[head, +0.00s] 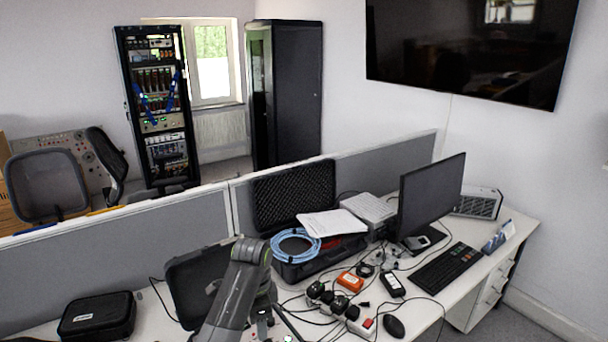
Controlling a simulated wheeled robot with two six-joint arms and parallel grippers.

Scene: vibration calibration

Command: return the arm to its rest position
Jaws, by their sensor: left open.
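My left arm (228,300) rises from the bottom edge, bends at a grey joint near the middle and points back down over the desk. My left gripper (272,326) is at the bottom edge, low over the desk and partly cut off by the frame. It is open, and I see nothing held in it. My right gripper is out of view.
The white desk (425,312) holds a monitor (430,197), a keyboard (447,268), a mouse (393,326), an open black case (300,262) with blue cable (296,246), loose cables and a closed black case (97,316). A grey partition (120,255) stands behind.

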